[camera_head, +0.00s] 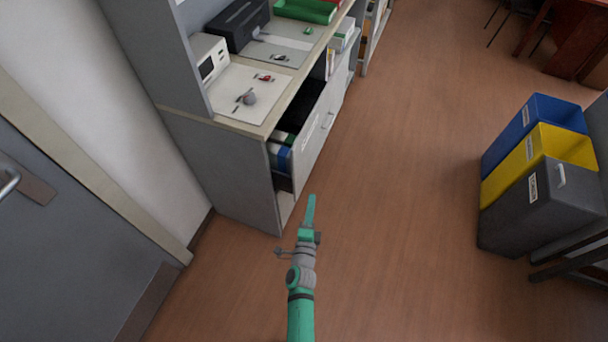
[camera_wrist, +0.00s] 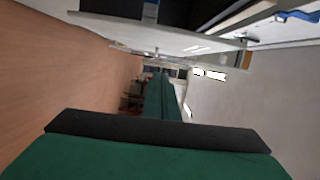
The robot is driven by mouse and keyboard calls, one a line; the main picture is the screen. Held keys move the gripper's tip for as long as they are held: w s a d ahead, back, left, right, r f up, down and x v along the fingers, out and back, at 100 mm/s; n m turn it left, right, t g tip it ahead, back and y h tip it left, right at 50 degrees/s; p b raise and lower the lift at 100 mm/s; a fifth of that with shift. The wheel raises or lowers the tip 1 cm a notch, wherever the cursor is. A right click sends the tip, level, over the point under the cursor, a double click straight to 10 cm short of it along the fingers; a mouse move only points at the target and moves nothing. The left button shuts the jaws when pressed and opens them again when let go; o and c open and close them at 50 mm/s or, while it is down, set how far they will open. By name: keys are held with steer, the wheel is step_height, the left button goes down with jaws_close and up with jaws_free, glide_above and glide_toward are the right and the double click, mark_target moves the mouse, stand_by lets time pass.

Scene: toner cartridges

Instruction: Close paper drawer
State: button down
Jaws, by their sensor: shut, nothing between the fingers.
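The paper drawer is pulled out from the grey cabinet, and its pale front panel (camera_head: 311,136) stands away from the cabinet body. Blue and green binders (camera_head: 281,156) show inside at its near end; the rest of the inside is dark. My green gripper (camera_head: 311,198) is shut and empty. In the head view it is just below the near end of the drawer front, apart from it in the picture; the exact gap in depth is unclear. In the wrist view my shut green fingers (camera_wrist: 161,95) point away, with pale panel edges above them.
The cabinet top (camera_head: 222,110) holds a white device (camera_head: 209,58), a black box (camera_head: 238,24) and green trays (camera_head: 305,10). Blue, yellow and dark grey bins (camera_head: 525,205) stand at the right. A grey door (camera_head: 70,240) is at the left. The wooden floor (camera_head: 410,150) between cabinet and bins is clear.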

steer(key=w+a, duration=0.2)
steer(key=w, duration=1)
steer(key=shift+a, duration=0.4)
steer(key=shift+a, duration=0.1)
